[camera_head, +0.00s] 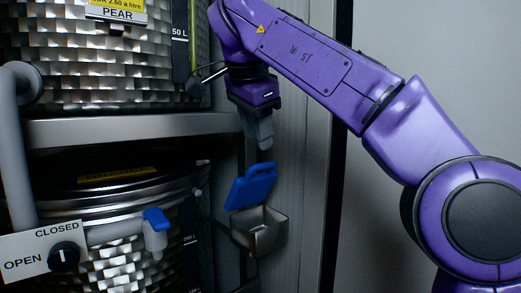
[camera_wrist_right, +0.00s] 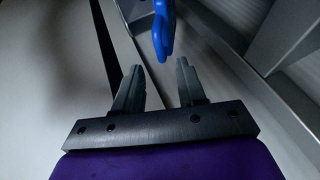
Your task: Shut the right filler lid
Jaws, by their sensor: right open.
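The blue filler lid (camera_head: 251,187) stands raised, tilted up at the back of a small metal filler box (camera_head: 259,231) whose top is open. My right gripper (camera_head: 265,145) is just above the lid in the head view, pointing down, and appears apart from it. In the right wrist view the right gripper's two dark fingers (camera_wrist_right: 158,88) are spread with nothing between them. The blue lid (camera_wrist_right: 163,30) shows beyond the fingertips, nearer the right finger. My left gripper is in neither view.
Steel tanks stand at the left, the upper one with a PEAR label (camera_head: 117,13). A metal shelf rail (camera_head: 130,129) runs between them. A blue-handled tap (camera_head: 156,230) and an OPEN/CLOSED dial (camera_head: 64,258) are at the lower left. A plain wall (camera_head: 410,60) is at the right.

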